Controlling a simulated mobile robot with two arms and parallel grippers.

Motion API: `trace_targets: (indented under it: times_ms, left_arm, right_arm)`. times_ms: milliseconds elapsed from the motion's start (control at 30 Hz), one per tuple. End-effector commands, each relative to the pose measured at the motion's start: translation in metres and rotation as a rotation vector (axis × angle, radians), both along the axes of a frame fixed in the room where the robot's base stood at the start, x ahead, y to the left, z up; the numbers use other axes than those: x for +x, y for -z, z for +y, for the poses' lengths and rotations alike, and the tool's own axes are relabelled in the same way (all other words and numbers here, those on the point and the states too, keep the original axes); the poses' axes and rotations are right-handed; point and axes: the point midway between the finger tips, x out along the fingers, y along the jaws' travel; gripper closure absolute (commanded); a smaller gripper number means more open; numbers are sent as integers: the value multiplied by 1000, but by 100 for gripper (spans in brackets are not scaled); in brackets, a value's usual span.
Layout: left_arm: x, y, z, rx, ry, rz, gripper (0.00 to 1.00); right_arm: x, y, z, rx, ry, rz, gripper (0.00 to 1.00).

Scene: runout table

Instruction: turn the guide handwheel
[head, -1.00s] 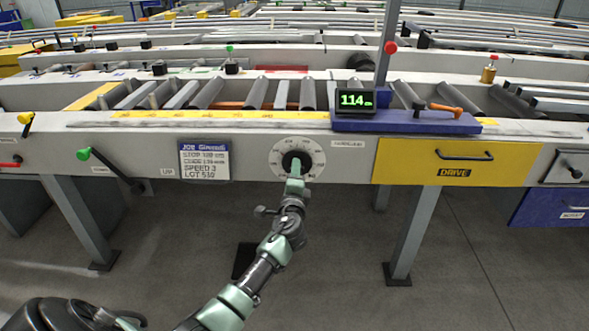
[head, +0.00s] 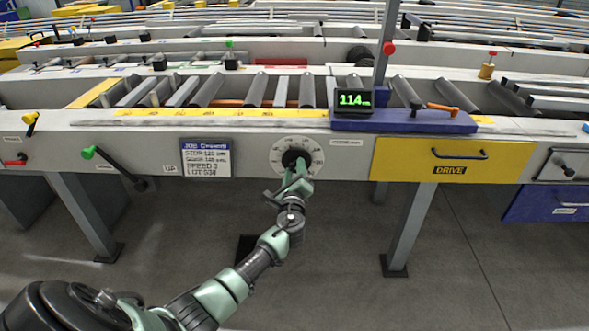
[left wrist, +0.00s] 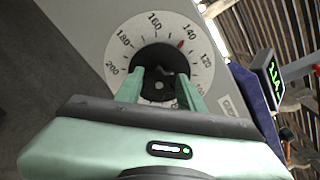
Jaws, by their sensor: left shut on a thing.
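The guide handwheel (left wrist: 160,84) is a black knob at the centre of a round white dial (head: 313,146) on the table's front face. My right gripper is not in view.
A green display reading 114 (head: 354,101) sits on a blue carriage (head: 400,123) above and right of the dial. A yellow DRIVE panel (head: 450,160) is at right.

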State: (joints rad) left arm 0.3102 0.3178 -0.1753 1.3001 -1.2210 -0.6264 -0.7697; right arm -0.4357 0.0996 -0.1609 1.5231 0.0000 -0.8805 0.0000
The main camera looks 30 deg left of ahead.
Motion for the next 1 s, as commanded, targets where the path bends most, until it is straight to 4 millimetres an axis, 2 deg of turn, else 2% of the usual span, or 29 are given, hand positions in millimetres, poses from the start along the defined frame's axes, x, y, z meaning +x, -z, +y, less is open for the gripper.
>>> trace_targets:
  times_ms: [433,467,533,867,967,1000]
  left_arm:
    - [-1,2,0,7,0,9,100]
    - [-1,2,0,7,0,9,59]
    - [-1,2,0,8,1,9,40]
    - [-1,1,-1,7,0,6,40]
    - [-8,0,-6,7,1,6,40]
    - [-13,1,-9,7,3,8,40]
  right_arm:
    - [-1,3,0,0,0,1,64]
    - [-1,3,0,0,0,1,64]
    - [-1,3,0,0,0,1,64]
    - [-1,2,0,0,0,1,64]
    - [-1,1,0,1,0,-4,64]
    - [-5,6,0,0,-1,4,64]
